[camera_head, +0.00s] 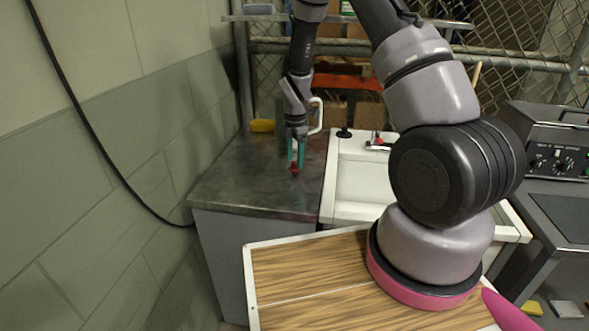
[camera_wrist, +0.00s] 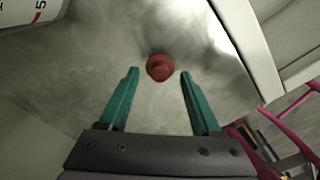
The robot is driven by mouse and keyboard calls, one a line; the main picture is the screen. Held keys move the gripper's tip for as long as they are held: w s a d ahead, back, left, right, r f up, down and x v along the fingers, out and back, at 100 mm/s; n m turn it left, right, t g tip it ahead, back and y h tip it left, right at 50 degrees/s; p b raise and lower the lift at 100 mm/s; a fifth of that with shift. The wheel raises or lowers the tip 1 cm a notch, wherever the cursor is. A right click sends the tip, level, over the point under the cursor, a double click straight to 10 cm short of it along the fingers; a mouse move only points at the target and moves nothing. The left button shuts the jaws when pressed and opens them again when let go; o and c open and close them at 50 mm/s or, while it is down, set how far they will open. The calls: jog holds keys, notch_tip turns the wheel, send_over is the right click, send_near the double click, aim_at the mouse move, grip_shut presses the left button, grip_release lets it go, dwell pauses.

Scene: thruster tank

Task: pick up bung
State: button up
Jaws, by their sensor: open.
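The bung (camera_wrist: 159,67) is a small red-brown round stopper standing on the grey metal counter. In the head view the bung (camera_head: 294,170) shows just below my fingertips. My gripper (camera_head: 296,165) has teal fingers and points down over it. In the wrist view my gripper (camera_wrist: 158,72) is open, with the bung between and slightly beyond the two fingertips. Neither finger visibly touches it.
The grey counter (camera_head: 240,181) is mostly clear around the bung. A white sink (camera_head: 357,178) adjoins it on the right. A yellow object (camera_head: 262,126) lies at the counter's back left. A white container with markings (camera_wrist: 28,12) stands near the wrist view's upper left corner.

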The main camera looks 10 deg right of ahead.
jog(key=shift+f, duration=0.8)
grip_shut()
jog(key=shift+r, duration=0.1)
